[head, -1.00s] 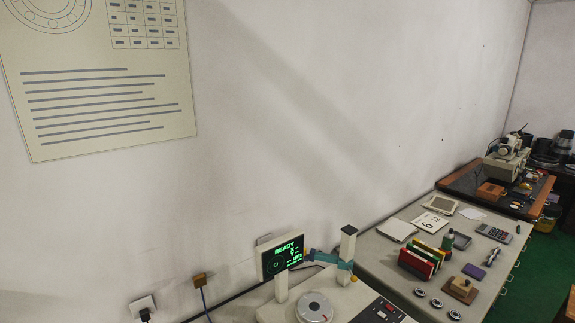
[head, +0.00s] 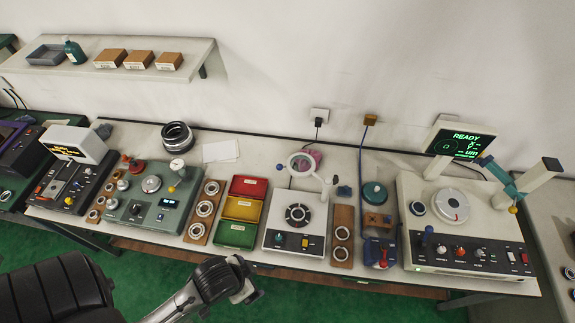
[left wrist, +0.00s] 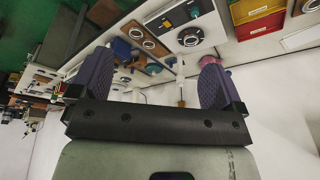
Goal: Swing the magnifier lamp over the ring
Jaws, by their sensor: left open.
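The magnifier lamp (head: 302,164) is a white ring head on a short arm, joined to a small post at the back right of a white inspection unit (head: 275,213). A dark bearing ring (head: 298,215) lies on that unit. In the head picture the lamp head is behind the bearing ring, not over it. My left gripper (head: 248,282) is in front of the bench, apart from the lamp. In the left wrist view my left gripper (left wrist: 155,82) is open, with nothing between its fingers. The bearing ring also shows there (left wrist: 190,37). My right gripper is not in view.
Red, yellow and green bins (head: 243,208) stand left of the unit. A wooden ring holder (head: 342,238) and a blue stand (head: 377,222) are on its right. A measuring station with a READY screen (head: 465,142) is farther right. Green floor is open before the bench.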

